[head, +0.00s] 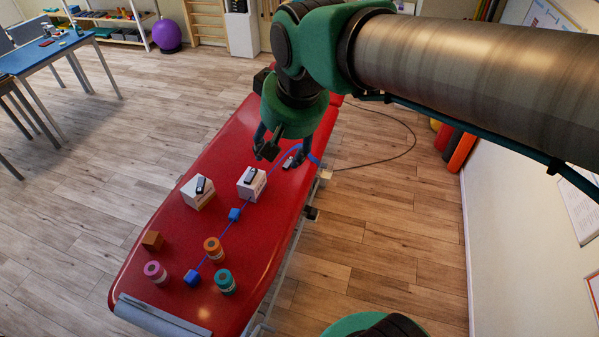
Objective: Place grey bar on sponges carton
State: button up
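Two white cartons stand on the red treatment table (262,225): a left carton (197,198) and a right carton (250,190). The print is too small to tell which is the sponges carton. A small dark bar (201,185) lies on top of the left carton, and another dark bar (251,175) on the right one. A dark grey bar (289,162) lies on the table behind and right of the right carton. My gripper (285,153) points down over this bar, its dark fingers apart on either side. Whether they touch the bar cannot be told.
Table space around the cartons is clear.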

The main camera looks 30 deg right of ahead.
jog(key=s+d+f, duration=0.1)
jog(key=s+f, duration=0.2)
jog(key=s, duration=0.8)
jog(key=shift+d+f+n+t, duration=0.2)
jog(key=shift+f+n+t, duration=0.1)
jog(key=shift+n+t, duration=0.1)
jog(key=shift+f, duration=0.1)
notch_tip(320, 180, down, 6)
jog(key=b, duration=0.5)
jog(key=shift+r+b, duration=0.25)
jog(key=shift+b, duration=0.1)
jog(key=shift+o, duration=0.6)
